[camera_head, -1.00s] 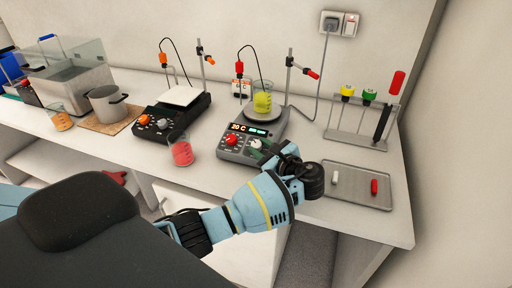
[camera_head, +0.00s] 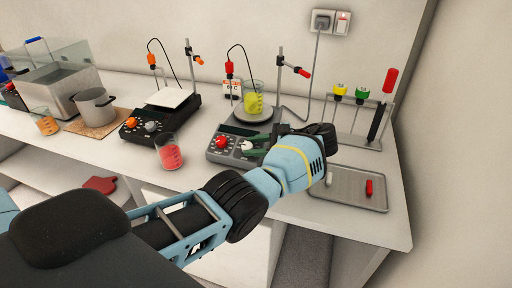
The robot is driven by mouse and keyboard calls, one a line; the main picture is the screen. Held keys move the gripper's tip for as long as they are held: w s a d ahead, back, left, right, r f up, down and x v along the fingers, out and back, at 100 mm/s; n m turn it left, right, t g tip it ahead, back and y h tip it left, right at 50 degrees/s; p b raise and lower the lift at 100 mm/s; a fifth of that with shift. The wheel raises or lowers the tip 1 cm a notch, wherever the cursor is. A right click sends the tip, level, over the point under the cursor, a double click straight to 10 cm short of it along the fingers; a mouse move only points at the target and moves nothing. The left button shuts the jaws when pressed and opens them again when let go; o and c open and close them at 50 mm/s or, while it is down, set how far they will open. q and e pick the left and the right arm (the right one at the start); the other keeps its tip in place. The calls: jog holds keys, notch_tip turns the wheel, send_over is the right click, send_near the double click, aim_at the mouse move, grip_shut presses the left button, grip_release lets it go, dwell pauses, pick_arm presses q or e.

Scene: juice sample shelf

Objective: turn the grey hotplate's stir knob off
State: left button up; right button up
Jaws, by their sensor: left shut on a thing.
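The grey hotplate (camera_head: 221,156) stands mid-counter with a red knob (camera_head: 221,142) on the left of its front panel and a white stir knob (camera_head: 246,144) on the right. Its display (camera_head: 238,130) is dark. My left gripper (camera_head: 252,146) reaches in from the right side of the panel. A beaker of yellow-green liquid (camera_head: 254,103) stands on the round plate. My right gripper is not in view.
A beaker of red liquid (camera_head: 169,155) stands just left of the grey hotplate. A black hotplate (camera_head: 133,135) is farther left.

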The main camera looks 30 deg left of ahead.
pick_arm(q)
jog(key=shift+a+n+g+h, duration=0.1)
jog(key=shift+n+g+h, duration=0.25)
jog(key=shift+g, duration=0.25)
dwell(0.3)
jog(key=o, duration=1)
jog(key=shift+c, duration=0.2)
jog(key=shift+t, duration=0.4)
